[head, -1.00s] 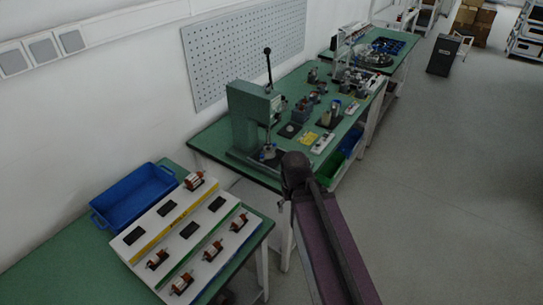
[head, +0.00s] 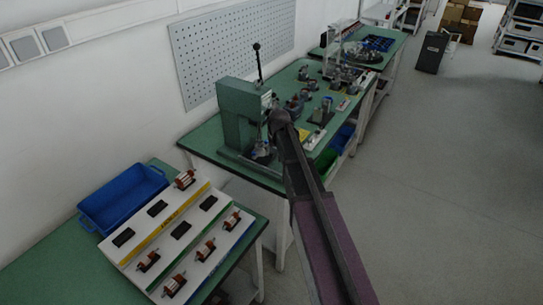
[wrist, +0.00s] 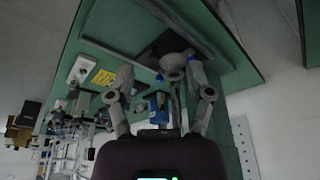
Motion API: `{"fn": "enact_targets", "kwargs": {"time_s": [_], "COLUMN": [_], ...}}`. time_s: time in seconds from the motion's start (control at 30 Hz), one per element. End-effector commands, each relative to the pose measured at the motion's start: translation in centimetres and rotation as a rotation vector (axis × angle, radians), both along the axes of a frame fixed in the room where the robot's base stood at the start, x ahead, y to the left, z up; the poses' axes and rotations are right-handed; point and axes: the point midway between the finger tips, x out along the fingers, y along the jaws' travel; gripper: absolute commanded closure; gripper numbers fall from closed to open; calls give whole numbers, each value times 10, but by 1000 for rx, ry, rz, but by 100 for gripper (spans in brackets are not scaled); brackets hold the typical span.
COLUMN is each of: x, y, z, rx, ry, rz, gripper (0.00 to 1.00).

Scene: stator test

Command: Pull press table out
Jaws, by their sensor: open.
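The green press (head: 235,115) with its upright black lever stands on the middle workbench in the head view. The press table (head: 260,152), a grey round part with blue bits, sits low at its front. In the wrist view it shows as a grey round piece (wrist: 173,62) with blue bits on both sides. My gripper (wrist: 160,78) is open, with its two fingers spread and the press table just beyond and between the tips. I cannot tell whether a finger touches it. In the head view my arm hides the gripper.
Tools and parts crowd the middle bench (head: 200,140) right of the press. A white sloped rack (head: 118,250) with several copper-wound parts and a blue bin (head: 125,197) stand on the near bench.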

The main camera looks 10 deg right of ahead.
Motion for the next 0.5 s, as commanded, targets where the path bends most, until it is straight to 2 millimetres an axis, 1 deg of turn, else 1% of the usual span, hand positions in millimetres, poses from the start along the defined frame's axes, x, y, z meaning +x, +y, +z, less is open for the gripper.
{"fn": "enact_targets", "kwargs": {"time_s": [0.03,0.1,0.2,0.33,0.5], "x": [30,53,75,87,87], "y": [-5,-9,-14,-17,-18], "z": [-3,-3,-3,-2,-2], "rx": [-1,-2,-4,-5,-5], "ry": [-21,-49,-78,-96,-99], "rz": [-1,-2,-2,-2,-2], "gripper": [33,33,33,33,33]}}
